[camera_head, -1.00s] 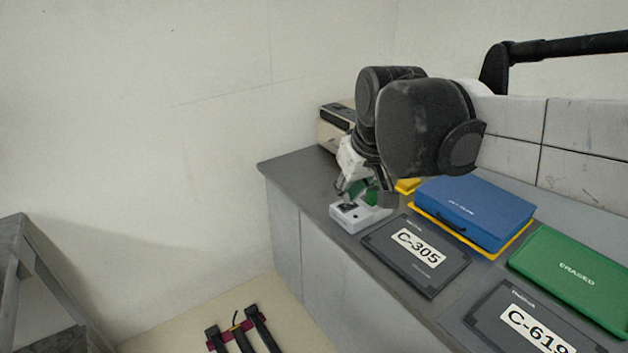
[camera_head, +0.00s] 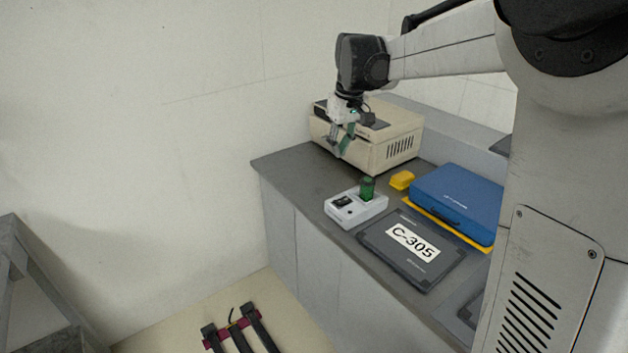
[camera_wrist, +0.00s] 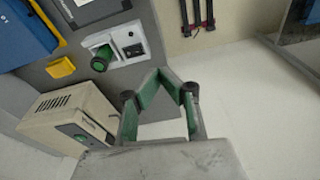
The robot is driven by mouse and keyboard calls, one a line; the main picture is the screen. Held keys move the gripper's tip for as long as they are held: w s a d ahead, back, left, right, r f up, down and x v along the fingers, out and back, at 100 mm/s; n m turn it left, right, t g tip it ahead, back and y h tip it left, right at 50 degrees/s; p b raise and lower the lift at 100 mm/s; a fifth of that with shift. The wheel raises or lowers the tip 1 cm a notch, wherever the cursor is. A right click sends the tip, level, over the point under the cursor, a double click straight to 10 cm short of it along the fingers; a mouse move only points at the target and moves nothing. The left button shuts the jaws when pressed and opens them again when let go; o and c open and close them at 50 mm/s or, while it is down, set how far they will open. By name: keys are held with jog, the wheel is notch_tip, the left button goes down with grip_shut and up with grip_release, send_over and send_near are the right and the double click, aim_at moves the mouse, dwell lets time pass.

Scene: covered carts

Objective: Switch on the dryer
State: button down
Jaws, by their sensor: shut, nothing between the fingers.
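A beige box with side vents (camera_head: 395,150), which looks like the dryer, stands at the far end of the grey counter. In the wrist view the beige box (camera_wrist: 62,112) is at lower left, with a dark front panel and a small round control. My gripper (camera_head: 338,153) is in front of its front face, fingers pointing down; I cannot tell whether they touch it. In the wrist view my gripper (camera_wrist: 170,77) is shut and empty, with its tips to the right of the box. A small white device (camera_head: 349,210) holds an upright green cylinder (camera_head: 367,188).
A yellow block (camera_head: 402,180), a blue case (camera_head: 458,200) and a dark C-305 case (camera_head: 412,250) lie on the counter (camera_head: 290,165). The counter's left end is bare. A dark-barred object (camera_head: 240,330) is on the floor. My arm hides the counter's right side.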

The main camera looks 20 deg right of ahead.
jog(key=n+g, duration=0.1)
jog(key=g, duration=0.1)
send_over(338, 202)
jog(key=d, duration=0.2)
notch_tip(338, 202, down, 10)
jog(key=shift+w+r+y, duration=0.25)
jog(key=shift+w+y, duration=0.1)
jog(key=shift+y, duration=0.05)
jog(key=shift+f, duration=0.1)
jog(key=f, duration=0.4)
jog(key=a+f, duration=0.1)
jog(key=f, duration=0.8)
jog(key=shift+s+a+f, duration=0.25)
jog(key=shift+a+f, duration=0.1)
